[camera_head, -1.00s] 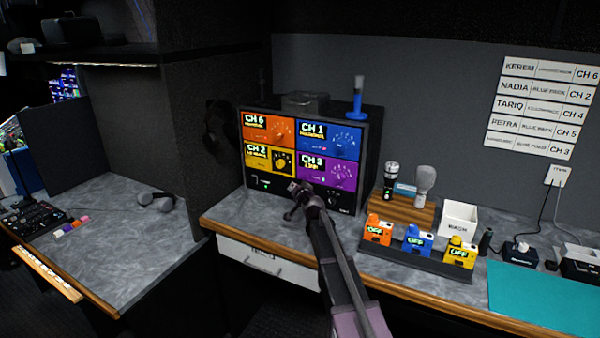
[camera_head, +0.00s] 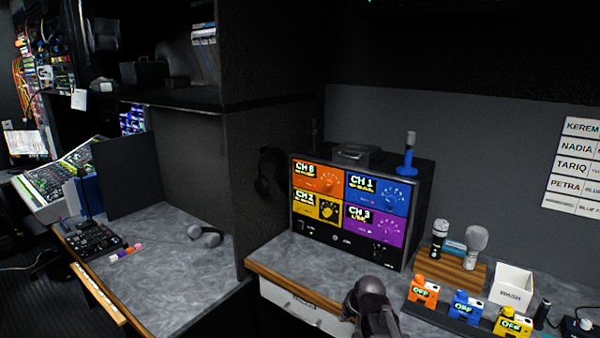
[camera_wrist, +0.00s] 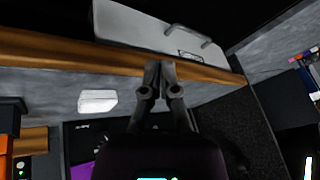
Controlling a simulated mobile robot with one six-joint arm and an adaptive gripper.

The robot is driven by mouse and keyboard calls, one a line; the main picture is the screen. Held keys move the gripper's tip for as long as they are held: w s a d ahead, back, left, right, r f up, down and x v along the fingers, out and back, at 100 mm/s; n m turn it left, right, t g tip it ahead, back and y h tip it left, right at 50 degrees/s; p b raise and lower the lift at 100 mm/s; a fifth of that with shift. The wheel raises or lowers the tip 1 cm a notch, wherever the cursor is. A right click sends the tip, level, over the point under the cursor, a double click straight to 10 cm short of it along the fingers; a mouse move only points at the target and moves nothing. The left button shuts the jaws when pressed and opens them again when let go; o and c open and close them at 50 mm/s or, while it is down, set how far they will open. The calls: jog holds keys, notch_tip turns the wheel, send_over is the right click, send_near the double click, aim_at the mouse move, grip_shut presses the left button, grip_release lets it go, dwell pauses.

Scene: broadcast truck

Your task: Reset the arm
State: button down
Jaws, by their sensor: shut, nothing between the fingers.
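My arm shows at the bottom of the head view, in front of the desk edge. Its fingers cannot be made out there. In the wrist view my gripper (camera_wrist: 161,72) is shut, with its two fingertips together and nothing between them. Past the fingers lie the wooden desk edge (camera_wrist: 60,48) and the white drawer front (camera_wrist: 165,28), seen upside down. My gripper holds nothing and appears clear of the drawer.
The receiver rack (camera_head: 345,248) with four coloured panels stands behind my arm. Orange (camera_head: 422,290), blue (camera_head: 466,306) and yellow (camera_head: 513,322) packs stand at right, near a white box (camera_head: 511,287). A dark partition (camera_head: 285,150) rises at left. A small white item (camera_wrist: 97,101) lies on the desk.

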jog(key=s+d+g+h+p, duration=0.1)
jog(key=s+d+g, duration=0.3)
jog(key=s, duration=1)
jog(key=shift+h, duration=0.8)
jog(key=shift+s, duration=0.1)
